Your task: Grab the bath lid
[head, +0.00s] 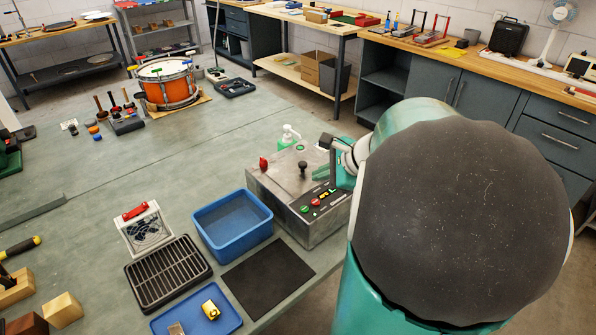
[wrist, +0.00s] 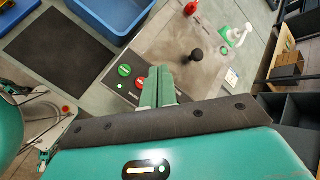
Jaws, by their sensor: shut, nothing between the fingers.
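The bath (head: 300,205) is a metal box on the bench, with green and red buttons on its front panel. Its flat grey lid (head: 283,168) carries a black knob (head: 303,167) that stands upright. In the wrist view the lid (wrist: 178,38) and its knob (wrist: 196,56) lie beyond my fingers and a little right. My gripper (wrist: 158,70) is shut and empty, over the button panel, apart from the knob. In the head view my gripper (head: 322,173) is just right of the knob, partly hidden by my arm.
A red knob (head: 263,163) stands at the bath's left edge, and a green-and-white bottle (head: 289,134) behind it. A blue tub (head: 232,222), a black mat (head: 268,278) and a black rack (head: 167,271) lie left and in front. An orange drum (head: 167,84) stands farther back.

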